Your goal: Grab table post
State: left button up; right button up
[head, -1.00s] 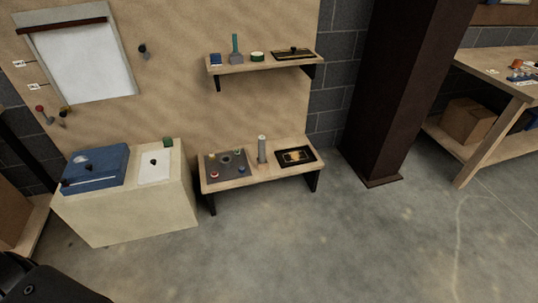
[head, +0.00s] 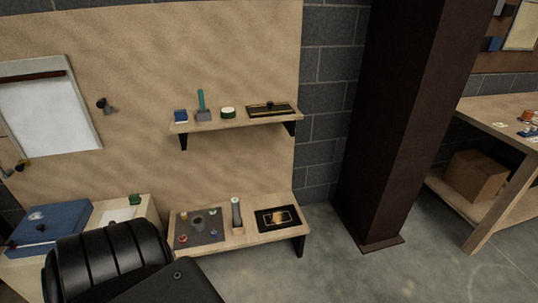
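A short grey upright post (head: 236,214) stands on the low wooden bench (head: 262,238) in the head view, between a dark grey panel and a black framed plate. It looks like the table post. My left arm covers the lower left of the view, in front of the bench's left end and the white-topped box. Neither gripper shows, and nothing is seen touching the post.
The grey panel (head: 208,236) with coloured knobs lies left of the post, the black plate (head: 278,219) right of it. A wall shelf (head: 240,122) with small items hangs above. A dark column (head: 395,120) stands to the right. Open floor lies in front.

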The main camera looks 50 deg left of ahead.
aim_at(234, 201)
jog(key=u, duration=0.05)
jog(key=i, duration=0.85)
jog(key=u, duration=0.85)
jog(key=i, duration=0.7)
jog(key=u, duration=0.55)
